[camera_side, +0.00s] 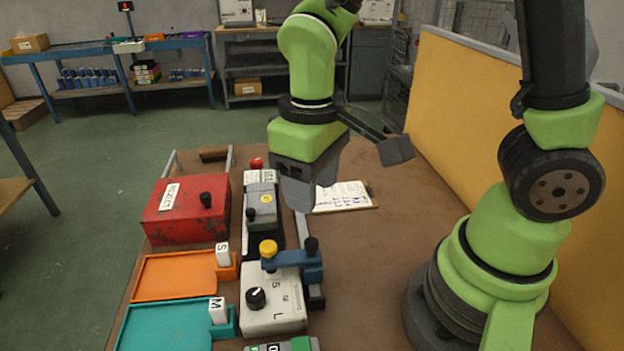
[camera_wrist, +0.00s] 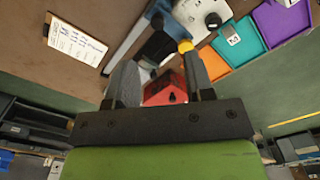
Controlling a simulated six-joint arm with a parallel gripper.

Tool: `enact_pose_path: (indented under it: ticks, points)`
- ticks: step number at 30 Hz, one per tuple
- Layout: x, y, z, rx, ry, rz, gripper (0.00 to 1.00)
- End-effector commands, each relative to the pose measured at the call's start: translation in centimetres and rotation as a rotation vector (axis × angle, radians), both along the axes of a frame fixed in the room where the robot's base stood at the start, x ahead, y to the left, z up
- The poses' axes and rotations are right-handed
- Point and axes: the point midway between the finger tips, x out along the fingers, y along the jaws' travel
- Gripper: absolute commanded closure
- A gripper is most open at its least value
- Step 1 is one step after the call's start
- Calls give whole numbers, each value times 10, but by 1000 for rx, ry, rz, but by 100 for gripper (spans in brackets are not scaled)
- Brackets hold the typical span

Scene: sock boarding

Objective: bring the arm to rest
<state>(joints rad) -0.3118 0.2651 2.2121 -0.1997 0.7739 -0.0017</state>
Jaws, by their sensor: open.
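My gripper (camera_side: 298,192) hangs over the middle of the brown work table (camera_side: 375,255), pointing down, above the boarding device with its grey-white control box (camera_side: 272,300). In the wrist view my gripper (camera_wrist: 160,62) shows two dark fingers standing apart with nothing held between them. The red box (camera_side: 187,208) stands left of the gripper in the side view. It also shows between the fingers in the wrist view (camera_wrist: 160,90). The gripper hides part of the device's rear in the side view.
An orange tray (camera_side: 165,278) and a teal tray (camera_side: 150,325) lie front left; a purple tray (camera_wrist: 284,22) shows in the wrist view. A clipboard (camera_side: 343,196) lies behind the gripper. A yellow panel (camera_side: 465,125) borders the right. The table right of the device is clear.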

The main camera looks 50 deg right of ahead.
Motion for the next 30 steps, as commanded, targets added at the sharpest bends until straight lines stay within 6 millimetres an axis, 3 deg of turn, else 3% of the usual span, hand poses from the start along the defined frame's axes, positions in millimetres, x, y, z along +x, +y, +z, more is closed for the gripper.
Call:
enact_pose_path:
  ticks: [11, 16, 21, 25, 30]
  points:
    - [-1, -2, 7, 11, -20, -17, 52]
    - [-9, -14, 45, 76, -136, -121, 52]
    - [-32, -31, 89, 174, -308, -266, 52]
    - [-53, -39, 111, 240, -429, -356, 52]
    - [-73, -44, 125, 298, -536, -428, 52]
